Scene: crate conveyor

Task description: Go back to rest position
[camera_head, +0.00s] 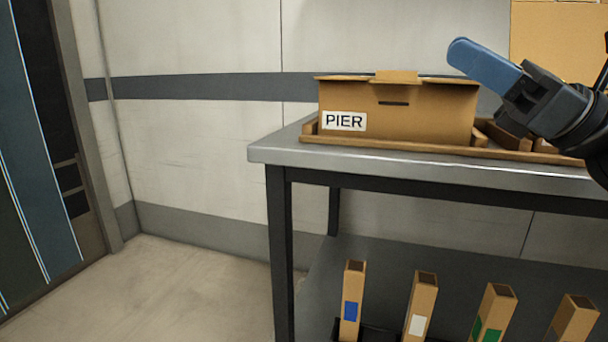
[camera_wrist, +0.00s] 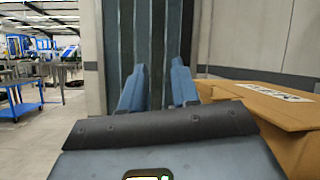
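My gripper (camera_head: 462,54) is raised at the right of the head view, above the steel table and to the right of the cardboard box labelled PIER (camera_head: 425,118). In the wrist view my gripper (camera_wrist: 158,82) shows two blue fingers set apart with nothing between them. The cardboard box stands upright in a wooden tray (camera_head: 385,143) on the table. Part of the box (camera_wrist: 265,105) also shows at the right of the wrist view, beside the fingers and apart from them.
The steel table (camera_head: 400,165) has several narrow cardboard boxes with coloured labels on its lower level, including one with a blue label (camera_head: 352,290). Another carton (camera_head: 560,35) is at upper right. Floor to the left (camera_head: 190,285) is clear. A blue cart (camera_wrist: 15,105) stands far off.

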